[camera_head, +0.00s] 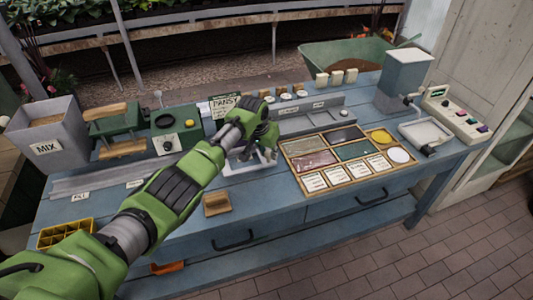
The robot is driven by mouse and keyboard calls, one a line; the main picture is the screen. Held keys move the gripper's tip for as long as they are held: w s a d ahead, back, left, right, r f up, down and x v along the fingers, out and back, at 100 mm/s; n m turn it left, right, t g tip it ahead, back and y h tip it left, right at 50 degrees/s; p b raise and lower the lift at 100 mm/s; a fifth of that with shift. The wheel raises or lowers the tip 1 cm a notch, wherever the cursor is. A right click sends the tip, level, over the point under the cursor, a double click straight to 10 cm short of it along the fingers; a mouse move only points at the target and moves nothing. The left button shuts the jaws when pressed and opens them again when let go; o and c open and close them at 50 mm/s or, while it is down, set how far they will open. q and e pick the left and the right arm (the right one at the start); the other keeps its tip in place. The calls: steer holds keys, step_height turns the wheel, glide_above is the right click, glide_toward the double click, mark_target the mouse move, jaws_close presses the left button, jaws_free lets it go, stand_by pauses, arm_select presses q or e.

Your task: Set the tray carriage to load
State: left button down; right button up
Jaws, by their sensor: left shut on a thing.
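The tray carriage (236,170), a pale tray-like piece, sits at the middle of a long grey rail (108,180) on the blue bench. My left arm reaches in from the lower left and its gripper (262,158) is down at the carriage, shut on it. The gripper hides much of the carriage and the exact contact. Small labels (80,197) mark the left end of the rail; their words are too small to read surely. My right gripper is not in view.
A grey bin marked MIX (47,146) and a green machine (177,127) stand at the left. A wooden sorting board (300,178) lies right of the gripper. A grey hopper (405,75) and control box (458,118) stand farther right. A small wooden block (216,204) lies in front.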

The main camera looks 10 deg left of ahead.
arm_select(q)
steer(key=c, duration=2)
jaws_free()
steer(key=shift+w+d+r, duration=0.1)
steer(key=shift+d, duration=0.15)
steer(key=shift+o, duration=1.2)
steer(key=shift+w+d, duration=0.1)
steer(key=shift+s+a+r, duration=0.2)
steer(key=shift+s+r, duration=0.05)
steer(key=shift+r, duration=0.2)
steer(key=d+v, duration=0.1)
steer(key=v, duration=0.9)
steer(key=shift+s+a+r, duration=0.2)
steer(key=shift+a+r, duration=0.15)
steer(key=shift+a, duration=0.05)
